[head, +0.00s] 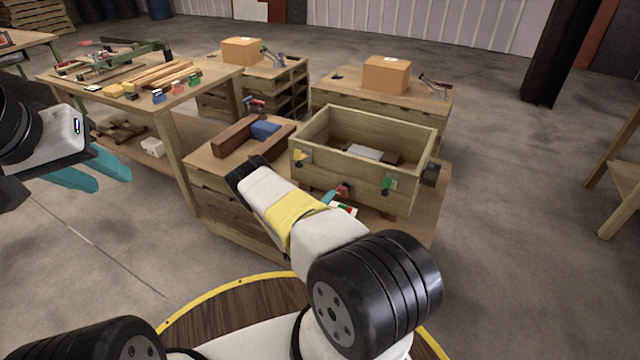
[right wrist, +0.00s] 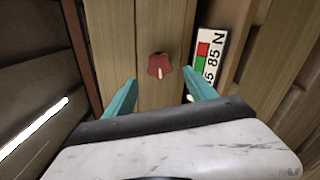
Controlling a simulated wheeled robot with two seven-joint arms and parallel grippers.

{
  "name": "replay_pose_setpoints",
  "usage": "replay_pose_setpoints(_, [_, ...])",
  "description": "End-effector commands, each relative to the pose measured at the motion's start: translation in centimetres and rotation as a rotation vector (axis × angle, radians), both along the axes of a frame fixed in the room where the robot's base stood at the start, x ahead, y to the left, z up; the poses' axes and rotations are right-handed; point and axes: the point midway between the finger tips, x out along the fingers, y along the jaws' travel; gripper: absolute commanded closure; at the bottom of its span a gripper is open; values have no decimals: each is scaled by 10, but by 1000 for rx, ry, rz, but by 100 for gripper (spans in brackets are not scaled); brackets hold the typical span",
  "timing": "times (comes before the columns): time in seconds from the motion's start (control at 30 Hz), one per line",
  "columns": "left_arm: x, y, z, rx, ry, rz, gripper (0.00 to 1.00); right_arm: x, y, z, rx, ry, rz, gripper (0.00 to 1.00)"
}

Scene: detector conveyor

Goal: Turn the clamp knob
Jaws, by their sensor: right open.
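The clamp knob appears to be the small red knob (right wrist: 159,66), with a light pointer mark, on a wooden face in the right wrist view. It also shows in the head view (head: 343,190) low on the front of the wooden box (head: 335,178). My right gripper (right wrist: 160,82) is open, with one teal finger on either side just short of the knob. I see no contact with it. In the head view, my right wrist hides most of that gripper. My left gripper (head: 110,182) hangs empty at the far left, its teal fingers apart, away from the benches.
A yellow fitting (head: 300,156) and a green one (head: 387,183) are on the box front.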

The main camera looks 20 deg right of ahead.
Motion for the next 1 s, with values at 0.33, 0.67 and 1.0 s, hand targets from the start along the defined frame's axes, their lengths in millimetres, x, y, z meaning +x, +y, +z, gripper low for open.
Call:
replay_pose_setpoints(0.33, [0,0,0,0,0,0,64,-8,5,3,-521,614,-3,35])
replay_pose_setpoints(0.67, [0,0,0,0,0,0,64,-7,4,5,-745,873,-3,35])
replay_pose_setpoints(1.0, [0,0,0,0,0,0,64,26,-35,6,-747,872,-4,35])
